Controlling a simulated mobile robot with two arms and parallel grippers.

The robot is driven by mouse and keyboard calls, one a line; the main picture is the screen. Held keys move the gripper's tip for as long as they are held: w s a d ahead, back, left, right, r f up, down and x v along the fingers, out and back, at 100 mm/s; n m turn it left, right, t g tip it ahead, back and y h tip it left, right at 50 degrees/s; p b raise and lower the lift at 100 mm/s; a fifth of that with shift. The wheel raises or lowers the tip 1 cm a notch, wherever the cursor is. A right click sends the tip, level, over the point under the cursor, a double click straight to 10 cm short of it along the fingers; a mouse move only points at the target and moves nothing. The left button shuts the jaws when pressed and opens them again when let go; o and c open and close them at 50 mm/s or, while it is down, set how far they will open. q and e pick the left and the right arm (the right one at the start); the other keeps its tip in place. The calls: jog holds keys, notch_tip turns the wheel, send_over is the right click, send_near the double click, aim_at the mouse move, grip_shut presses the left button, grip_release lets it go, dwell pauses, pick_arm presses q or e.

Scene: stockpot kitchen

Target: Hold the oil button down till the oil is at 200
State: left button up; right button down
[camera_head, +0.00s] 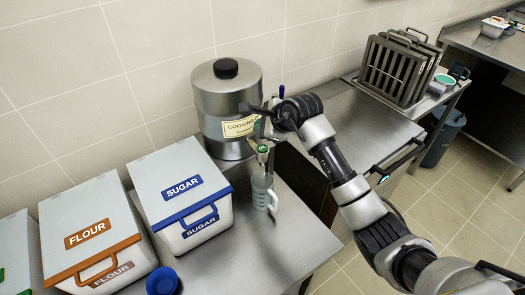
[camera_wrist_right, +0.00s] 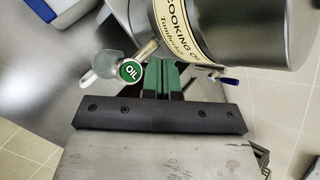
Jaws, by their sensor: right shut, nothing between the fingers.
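The steel cooking oil container (camera_head: 212,97) stands at the back of the counter with a tap low on its front. The round green oil button (camera_head: 262,149) is on the tap; in the right wrist view its "OIL" face (camera_wrist_right: 131,70) is fully visible, just left of my fingers. A pale translucent measuring jug (camera_head: 264,192) stands under the tap; its oil level and marks cannot be read. My right gripper (camera_head: 263,129) is shut and empty, just above the button. Its green fingers show in the right wrist view (camera_wrist_right: 161,80). Contact with the button cannot be confirmed. My left gripper is out of view.
Sugar (camera_head: 160,168) and flour (camera_head: 84,220) bins stand on the left of the counter, with a blue round object (camera_head: 162,281) in front. A rack of metal baskets (camera_head: 392,72) stands at the back right.

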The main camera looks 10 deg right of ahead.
aim_at(262, 149)
jog(key=shift+f+b, duration=1.2)
jog(key=shift+f, duration=0.85)
jog(key=shift+f, duration=0.15)
jog(key=shift+f+b, duration=0.25)
jog(key=shift+b, duration=0.2)
jog(key=shift+f+b, duration=0.5)
jog(key=shift+f, duration=0.1)
dwell(4.8)
